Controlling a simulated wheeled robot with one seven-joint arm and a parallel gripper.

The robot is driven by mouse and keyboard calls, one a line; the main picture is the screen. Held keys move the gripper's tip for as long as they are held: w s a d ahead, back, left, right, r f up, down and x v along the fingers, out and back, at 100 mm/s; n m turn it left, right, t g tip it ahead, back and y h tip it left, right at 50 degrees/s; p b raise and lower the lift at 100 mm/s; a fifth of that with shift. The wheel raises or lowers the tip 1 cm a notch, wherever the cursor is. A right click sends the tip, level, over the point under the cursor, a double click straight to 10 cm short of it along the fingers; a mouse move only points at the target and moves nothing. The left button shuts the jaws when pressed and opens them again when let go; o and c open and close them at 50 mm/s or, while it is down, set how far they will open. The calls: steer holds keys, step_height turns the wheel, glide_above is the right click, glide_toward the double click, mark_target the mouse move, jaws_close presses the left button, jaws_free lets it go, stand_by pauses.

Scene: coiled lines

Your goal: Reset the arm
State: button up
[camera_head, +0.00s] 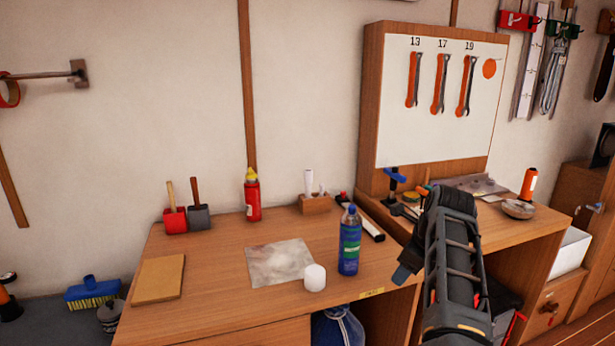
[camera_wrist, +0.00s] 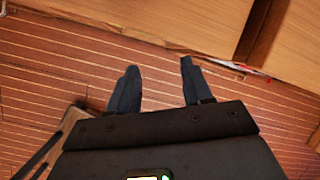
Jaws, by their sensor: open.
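My arm rises at the right of the head view, in front of the bench. My gripper's dark fingers (camera_head: 404,272) show in part there, beside the bench's front edge and right of the blue bottle. In the wrist view my gripper (camera_wrist: 158,85) has its two fingers apart with nothing between them. It points at the reddish plank floor (camera_wrist: 60,70), and wooden furniture (camera_wrist: 185,20) lies beyond the fingertips.
A workbench (camera_head: 210,290) holds a blue bottle (camera_head: 349,240), a white cylinder (camera_head: 315,278), a red bottle (camera_head: 252,195) and a brown board (camera_head: 158,277). A panel (camera_head: 440,120) with wrenches stands behind. A blue bag (camera_head: 338,328) sits below the bench.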

steer(key=s+d+f+n+t+h, duration=0.1)
steer(key=s+d+f+n+h, duration=0.1)
steer(key=s+d+f, duration=0.45)
steer(key=s+d+f+n+t+h, duration=0.1)
steer(key=s+d+f+n, duration=0.1)
steer(key=s+f+n, duration=0.3)
steer(key=s+d+f+n+t+h, duration=0.1)
steer(key=s+d+f+n+t, duration=0.15)
steer(key=s, duration=0.55)
steer(key=s+d+f+n+t+h, duration=0.1)
steer(key=s+d+f+n, duration=0.25)
steer(key=s, duration=0.25)
steer(key=s+a+n+t, duration=0.1)
steer(key=s+a+n, duration=0.35)
steer(key=s, duration=0.75)
steer(key=s+a+r+n+t+y, duration=0.1)
steer(key=s+a+r+n, duration=0.3)
steer(key=s+r, duration=0.6)
steer(key=s+a+r+n+t+y, duration=0.2)
steer(key=s+a+r+n, duration=0.3)
steer(key=s+r, duration=0.5)
steer(key=shift+s+a+r+t, duration=0.15)
steer(key=shift+s+a+t, duration=0.4)
steer(key=shift+s+a, duration=0.55)
steer(key=shift+s+d, duration=0.1)
steer(key=shift+d, duration=0.05)
